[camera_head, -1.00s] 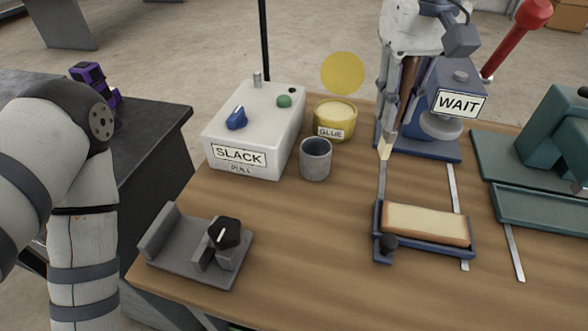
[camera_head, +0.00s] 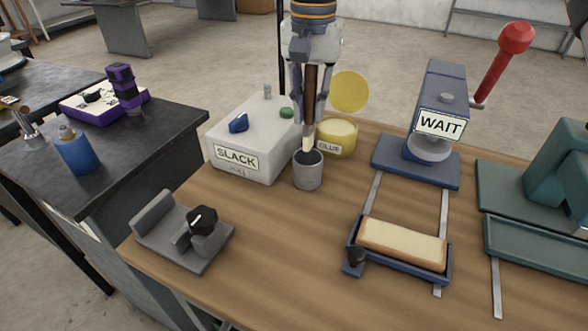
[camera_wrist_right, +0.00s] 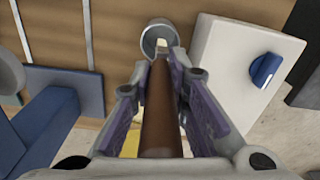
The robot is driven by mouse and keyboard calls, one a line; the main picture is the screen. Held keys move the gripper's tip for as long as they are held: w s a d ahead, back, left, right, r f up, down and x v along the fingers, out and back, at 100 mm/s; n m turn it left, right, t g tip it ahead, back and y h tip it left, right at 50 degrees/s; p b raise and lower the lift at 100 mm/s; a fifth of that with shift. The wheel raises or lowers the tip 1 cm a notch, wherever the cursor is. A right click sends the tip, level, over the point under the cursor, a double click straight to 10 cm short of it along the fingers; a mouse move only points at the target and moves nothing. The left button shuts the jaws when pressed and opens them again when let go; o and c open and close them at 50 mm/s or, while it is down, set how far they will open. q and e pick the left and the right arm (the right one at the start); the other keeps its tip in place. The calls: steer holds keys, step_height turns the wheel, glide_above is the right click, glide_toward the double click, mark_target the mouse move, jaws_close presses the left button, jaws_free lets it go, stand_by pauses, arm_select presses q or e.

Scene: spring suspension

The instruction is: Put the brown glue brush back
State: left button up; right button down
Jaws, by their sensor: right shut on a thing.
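My right gripper (camera_head: 311,110) is shut on the brown glue brush (camera_head: 311,88) and holds it upright, bristles down. The brush's pale tip is at the mouth of the grey cup (camera_head: 307,172); I cannot tell whether it touches the rim. In the right wrist view the brown handle (camera_wrist_right: 160,115) runs between the fingers toward the cup (camera_wrist_right: 158,36). The yellow glue pot (camera_head: 337,138), labelled GLUE, stands open just behind and right of the cup, its round yellow lid (camera_head: 349,91) raised behind it. My left gripper is out of view.
The white SLACK box (camera_head: 245,140) stands close left of the cup. A blue press with a WAIT sign (camera_head: 440,124) and a tray with a pale block (camera_head: 400,244) are to the right. A grey fixture (camera_head: 180,235) sits front left. The wood between is clear.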

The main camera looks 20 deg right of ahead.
mark_target(308, 144)
step_height(308, 144, down, 8)
steer(key=shift+r, duration=0.1)
steer(key=shift+f, duration=0.2)
steer(key=c, duration=1.5)
jaws_free()
steer(key=shift+c, duration=0.2)
step_height(308, 144, up, 12)
steer(key=shift+r, duration=0.15)
